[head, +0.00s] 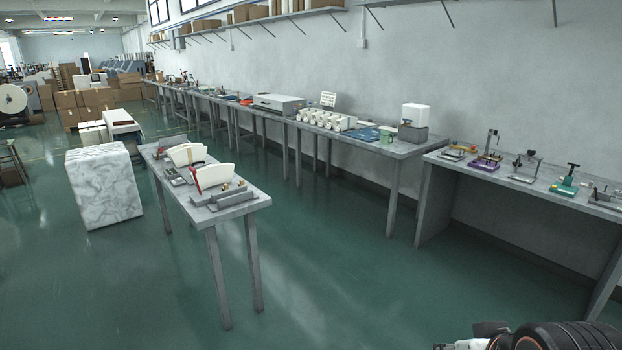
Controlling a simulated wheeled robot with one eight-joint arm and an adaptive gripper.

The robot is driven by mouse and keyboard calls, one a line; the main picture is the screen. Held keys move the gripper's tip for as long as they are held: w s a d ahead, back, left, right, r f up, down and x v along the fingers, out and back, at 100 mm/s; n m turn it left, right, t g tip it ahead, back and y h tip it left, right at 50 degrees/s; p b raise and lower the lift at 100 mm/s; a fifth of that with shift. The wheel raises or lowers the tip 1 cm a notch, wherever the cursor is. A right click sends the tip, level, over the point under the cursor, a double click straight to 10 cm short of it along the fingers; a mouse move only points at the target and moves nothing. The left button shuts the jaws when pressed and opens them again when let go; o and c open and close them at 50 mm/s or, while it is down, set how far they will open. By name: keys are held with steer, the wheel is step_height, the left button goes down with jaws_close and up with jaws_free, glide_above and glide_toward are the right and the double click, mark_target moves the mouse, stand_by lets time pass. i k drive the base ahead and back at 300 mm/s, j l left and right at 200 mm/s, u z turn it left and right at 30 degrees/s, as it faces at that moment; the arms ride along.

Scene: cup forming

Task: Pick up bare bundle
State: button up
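Two cream, fan-shaped bundles stand on a narrow grey table (232,209) at left centre. The farther bundle (188,154) shows no clear band. Part of my arm and my gripper (489,330) show at the bottom right corner, far from the bundles. The fingertips are not clear and the frame edge cuts the arm off, so its opening cannot be read.
A marbled white block (103,186) stands left of the narrow table. A long grey bench (395,152) with white cups (325,120) and a grey box (279,103) runs along the wall. Another bench (520,183) holds small hand tools. Green floor in front is clear.

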mark_target(209, 176)
steer(key=i, duration=0.9)
steer(key=i+l+u, duration=0.15)
steer(key=i, duration=0.7)
steer(key=i+l, duration=0.1)
steer(key=i, duration=0.8)
steer(key=i+u, duration=0.8)
steer(key=i+l+u, duration=0.2)
steer(key=u, duration=0.25)
steer(key=i+l+u, duration=0.7)
